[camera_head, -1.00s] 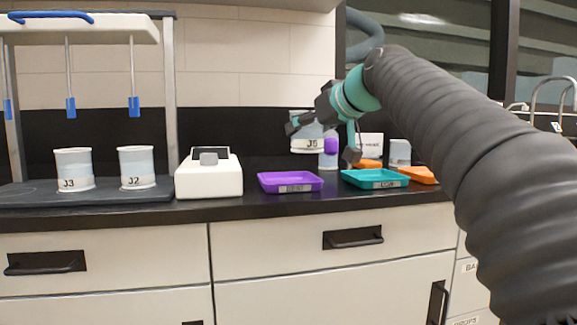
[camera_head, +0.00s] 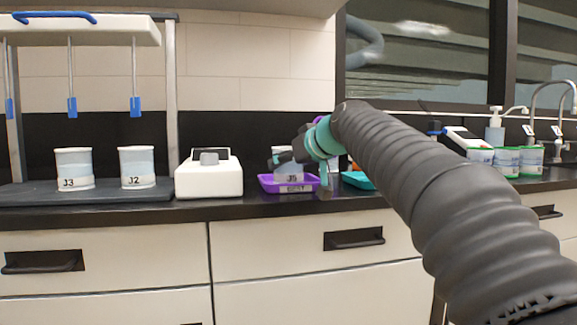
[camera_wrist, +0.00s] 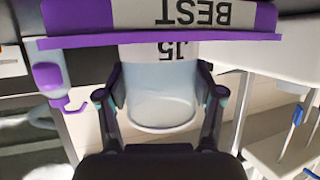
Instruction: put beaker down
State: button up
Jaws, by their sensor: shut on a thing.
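The beaker J5 (camera_head: 291,171), pale and part-full, is at the purple tray (camera_head: 265,184), with its lower part behind the tray's front label. My gripper (camera_head: 299,171) is shut on the beaker's sides. In the wrist view, whose picture is upside down, the beaker (camera_wrist: 160,90) sits between the two dark fingers (camera_wrist: 163,98). The purple tray (camera_wrist: 100,43) with its label "BEST" crosses the beaker's base there. The beaker looks upright. Whether its base touches the tray floor is hidden.
Beakers J3 (camera_head: 74,168) and J2 (camera_head: 137,167) stand on a dark base under blue-tipped stirrers at left. A white instrument (camera_head: 209,178) is left of the purple tray. A teal tray (camera_head: 357,180) is close on its right, partly behind my arm.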

jog(key=o, duration=1.3)
jog(key=shift+f, duration=0.1)
jog(key=shift+c, duration=0.2)
jog(key=shift+r, duration=0.3)
jog(key=v, duration=1.2)
jog(key=shift+f, duration=0.2)
